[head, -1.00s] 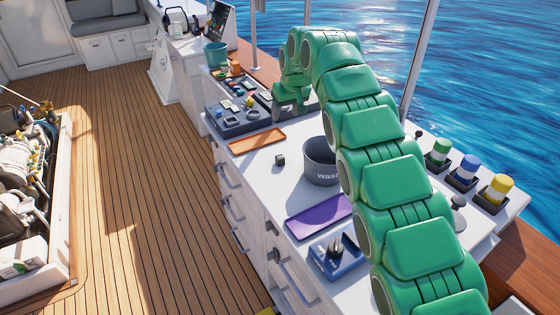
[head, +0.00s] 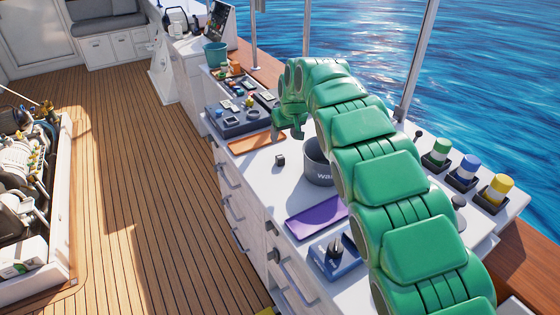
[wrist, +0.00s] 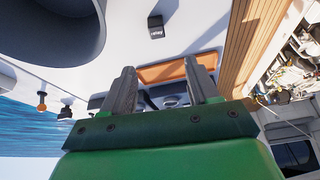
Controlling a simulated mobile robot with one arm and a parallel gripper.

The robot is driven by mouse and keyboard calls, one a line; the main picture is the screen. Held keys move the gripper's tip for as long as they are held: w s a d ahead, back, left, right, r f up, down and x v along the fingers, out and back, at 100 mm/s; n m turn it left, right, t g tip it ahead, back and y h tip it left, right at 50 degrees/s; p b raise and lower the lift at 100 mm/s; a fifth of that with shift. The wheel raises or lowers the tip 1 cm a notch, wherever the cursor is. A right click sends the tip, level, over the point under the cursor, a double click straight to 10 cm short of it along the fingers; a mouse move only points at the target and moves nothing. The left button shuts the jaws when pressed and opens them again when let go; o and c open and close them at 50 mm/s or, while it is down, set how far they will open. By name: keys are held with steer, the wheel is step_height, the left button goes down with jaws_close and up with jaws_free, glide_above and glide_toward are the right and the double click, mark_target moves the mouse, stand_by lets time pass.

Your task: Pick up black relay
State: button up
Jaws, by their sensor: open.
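The black relay (head: 280,160) is a small dark cube. It sits alone on the white counter between the orange tray and the grey waste bin. In the wrist view the black relay (wrist: 155,27) shows at top centre, with pale marking on one face, beyond my fingertips. My gripper (head: 288,134) is above the counter just behind the relay in the head view, near the orange tray. In the wrist view my gripper (wrist: 160,66) has its two grey fingers spread apart with nothing between them. The relay is apart from both fingers.
The grey waste bin (head: 318,165) stands close right of the relay. The orange tray (head: 246,143) lies behind it. A purple tray (head: 316,218) and a blue holder (head: 336,260) are nearer on the counter. A dark parts tray (head: 238,128) is farther back. The counter's left edge is close.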

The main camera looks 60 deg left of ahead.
glide_toward(281, 157)
steer(key=f, duration=0.2)
steer(key=shift+a+x, duration=0.15)
steer(key=shift+x, duration=1.7)
steer(key=shift+a+x, duration=0.15)
steer(key=shift+x, duration=1.75)
steer(key=shift+r, duration=0.15)
jaws_close()
